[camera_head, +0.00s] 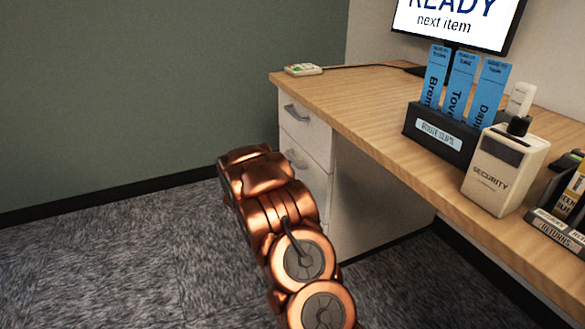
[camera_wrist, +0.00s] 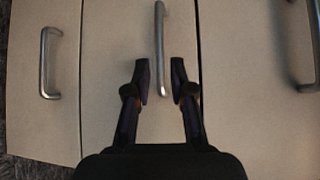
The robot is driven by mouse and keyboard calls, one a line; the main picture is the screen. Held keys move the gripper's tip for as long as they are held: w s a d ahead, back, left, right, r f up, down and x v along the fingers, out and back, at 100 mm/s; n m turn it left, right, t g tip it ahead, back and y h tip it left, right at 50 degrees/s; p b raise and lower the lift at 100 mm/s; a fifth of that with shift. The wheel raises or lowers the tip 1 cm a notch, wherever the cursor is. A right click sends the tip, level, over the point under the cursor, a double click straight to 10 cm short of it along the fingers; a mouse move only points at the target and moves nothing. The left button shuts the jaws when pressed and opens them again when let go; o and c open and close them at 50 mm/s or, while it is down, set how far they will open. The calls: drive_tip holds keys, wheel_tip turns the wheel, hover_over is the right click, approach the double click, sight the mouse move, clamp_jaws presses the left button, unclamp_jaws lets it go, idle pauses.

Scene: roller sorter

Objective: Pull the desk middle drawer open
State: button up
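The desk's drawer stack (camera_head: 306,135) stands under the left end of the desk, with its drawers appearing shut. The wrist view shows the drawer fronts side by side; the middle drawer (camera_wrist: 112,60) has a vertical-looking metal bar handle (camera_wrist: 160,45). My gripper (camera_wrist: 161,80) is open in front of it. One end of that handle shows between the two dark fingertips, with a gap on each side. I cannot tell whether the fingers reach around it in depth. In the head view my arm hides my gripper and the lower drawers.
Another handle (camera_wrist: 46,62) lies left of my gripper and one (camera_wrist: 311,50) right. The desktop (camera_head: 370,105) holds a slip holder (camera_head: 437,140), a security box (camera_head: 503,172) and a monitor (camera_head: 460,18). Carpet (camera_head: 120,260) is clear left of the desk; a green wall (camera_head: 160,80) stands behind.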

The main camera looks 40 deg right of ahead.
sight(292, 160)
drive_tip(key=shift+b+x, duration=1.05)
drive_tip(key=shift+x, duration=2.75)
clamp_jaws()
